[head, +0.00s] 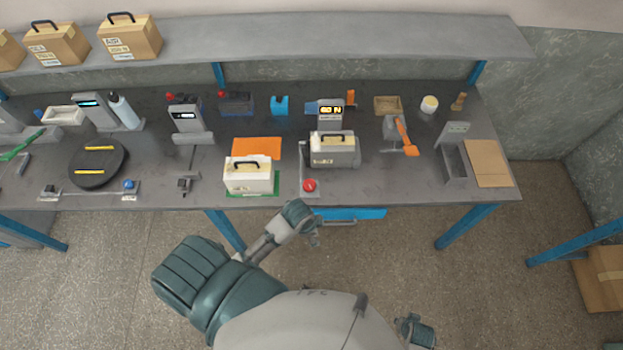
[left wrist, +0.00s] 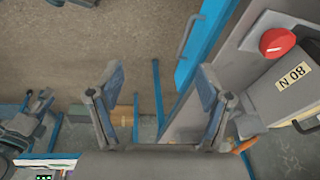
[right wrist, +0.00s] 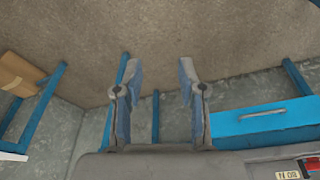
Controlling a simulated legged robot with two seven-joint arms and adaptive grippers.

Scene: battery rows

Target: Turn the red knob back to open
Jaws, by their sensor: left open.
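The red knob (head: 309,185) sits on a small grey plate at the table's front edge, in front of a grey case (head: 334,152). The left wrist view shows the knob (left wrist: 277,41) at upper right, beside the case with its "80 N" label. My left gripper (head: 314,238) is in front of the table edge, just nearer than the knob and apart from it. Its fingers (left wrist: 160,85) are spread with nothing between them. My right gripper (right wrist: 161,75) is open and empty, facing the floor; my right arm shows low in the head view, well away from the table.
A white case (head: 248,176) stands on a green mat left of the knob. A blue drawer (head: 350,213) with a handle hangs under the table edge, close to my left gripper. Open floor lies before the table.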

